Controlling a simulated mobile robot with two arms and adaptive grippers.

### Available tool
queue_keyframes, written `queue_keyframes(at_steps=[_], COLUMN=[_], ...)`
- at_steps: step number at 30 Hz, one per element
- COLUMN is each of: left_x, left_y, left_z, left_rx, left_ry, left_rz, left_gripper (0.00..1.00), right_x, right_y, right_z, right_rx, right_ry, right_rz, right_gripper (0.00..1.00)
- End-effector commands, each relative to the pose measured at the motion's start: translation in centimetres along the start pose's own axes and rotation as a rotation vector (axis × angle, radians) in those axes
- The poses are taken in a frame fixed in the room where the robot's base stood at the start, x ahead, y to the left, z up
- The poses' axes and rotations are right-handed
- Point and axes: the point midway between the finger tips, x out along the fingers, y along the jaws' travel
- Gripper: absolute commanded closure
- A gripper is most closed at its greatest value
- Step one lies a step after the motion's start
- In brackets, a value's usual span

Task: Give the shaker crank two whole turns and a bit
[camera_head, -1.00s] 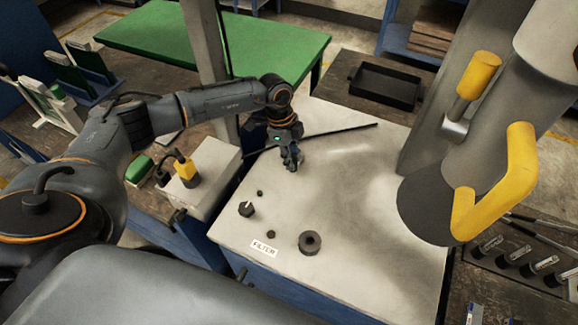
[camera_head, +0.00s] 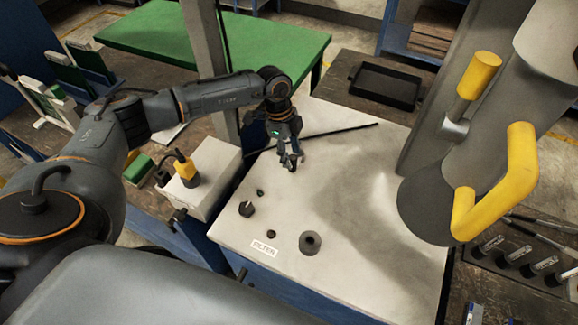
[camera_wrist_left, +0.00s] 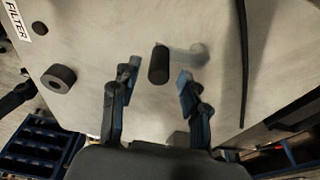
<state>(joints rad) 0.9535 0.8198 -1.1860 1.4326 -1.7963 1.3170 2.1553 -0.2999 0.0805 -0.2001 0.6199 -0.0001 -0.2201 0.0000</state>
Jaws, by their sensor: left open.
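The shaker crank has a black upright-looking grip (camera_wrist_left: 158,65) and a pale grey arm (camera_wrist_left: 185,55) on the light panel in the left wrist view. My left gripper (camera_wrist_left: 155,84) is open, with one finger on each side of the grip's near end. Neither finger visibly touches it. In the head view my left gripper (camera_head: 290,163) points down over the back left part of the panel (camera_head: 350,240). There the gripper largely hides the crank. My right gripper is out of view.
A black ring-shaped knob (camera_head: 310,243), a pointer knob (camera_head: 246,208) and a FILTER label (camera_head: 264,250) are on the panel's near side. A thin black rod (camera_head: 340,130) lies behind the gripper. A large grey column with yellow handles (camera_head: 520,170) stands at the right.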

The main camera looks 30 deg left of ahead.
Motion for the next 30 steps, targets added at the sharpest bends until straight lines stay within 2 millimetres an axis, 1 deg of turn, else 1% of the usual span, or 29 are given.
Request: queue_keyframes(at_steps=[9,18,21,30], left_x=[-3.2,-5.8,-6.1,-6.1], left_y=[0.0,0.0,0.0,0.1], left_z=[-0.7,-1.2,-1.3,-1.2], left_rx=[0.000,0.000,0.000,0.000], left_ry=[0.001,0.000,0.000,0.000], left_rz=[-0.002,-0.001,0.000,0.001], left_gripper=[0.55,0.55,0.55,0.55], right_x=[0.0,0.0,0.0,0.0], right_y=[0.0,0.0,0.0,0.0], right_z=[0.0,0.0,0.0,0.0], right_rx=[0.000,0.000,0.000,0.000], right_ry=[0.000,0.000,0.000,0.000], right_rz=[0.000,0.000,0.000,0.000], right_gripper=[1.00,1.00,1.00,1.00])
